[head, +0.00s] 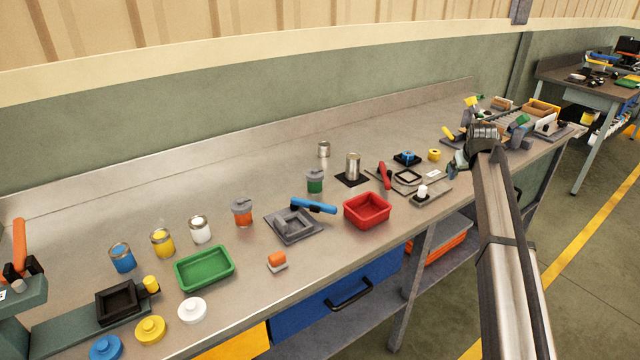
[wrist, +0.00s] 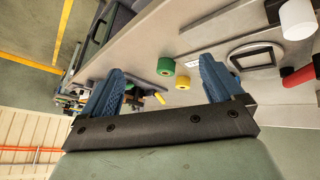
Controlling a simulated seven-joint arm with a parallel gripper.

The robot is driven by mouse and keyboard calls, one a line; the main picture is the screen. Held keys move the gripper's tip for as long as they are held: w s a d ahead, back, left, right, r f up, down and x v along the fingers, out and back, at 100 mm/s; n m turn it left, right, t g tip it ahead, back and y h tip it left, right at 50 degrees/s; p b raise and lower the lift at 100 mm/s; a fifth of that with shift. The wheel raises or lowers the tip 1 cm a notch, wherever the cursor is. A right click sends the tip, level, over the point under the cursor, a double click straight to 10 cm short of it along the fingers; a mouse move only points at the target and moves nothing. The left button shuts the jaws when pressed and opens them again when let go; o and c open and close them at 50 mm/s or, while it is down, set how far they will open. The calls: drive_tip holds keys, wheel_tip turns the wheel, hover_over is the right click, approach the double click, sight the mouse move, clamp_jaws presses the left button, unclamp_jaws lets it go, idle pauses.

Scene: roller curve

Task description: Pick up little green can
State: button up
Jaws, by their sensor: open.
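My gripper (wrist: 160,82) is open and empty in the wrist view, its two blue ribbed fingers wide apart. A small green round can-like piece (wrist: 166,66) shows beyond and between the fingertips, apart from both. A yellow round piece (wrist: 183,82) sits close beside it. In the head view my gripper (head: 459,160) is low over the right part of the bench, and the green piece there is not clearly seen. Another green can with a grey lid (head: 315,182) stands upright mid-bench, well left of my gripper.
The grey bench (head: 300,240) holds a red bin (head: 367,210), a green bin (head: 204,268) and several cans. The yellow piece (head: 434,155), a white knob on a plate (head: 423,191) and a red-handled tool (head: 385,175) lie left of my gripper. Clutter fills the far end.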

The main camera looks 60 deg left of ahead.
drive_tip(key=s+a+r, duration=0.4)
drive_tip(key=a, duration=0.3)
drive_tip(key=n+g, duration=0.6)
approach(316, 171)
drive_tip(key=shift+y, duration=0.3)
drive_tip(key=x, duration=0.7)
drive_tip(key=shift+w+d+f, duration=0.1)
drive_tip(key=shift+d+f, duration=0.1)
drive_tip(key=shift+d, duration=0.15)
drive_tip(key=shift+x, duration=2.75)
drive_tip(key=shift+a+m, duration=0.1)
drive_tip(key=shift+m, duration=0.2)
drive_tip(key=c, duration=1.2)
drive_tip(key=shift+o, duration=0.2)
drive_tip(key=shift+r, duration=0.1)
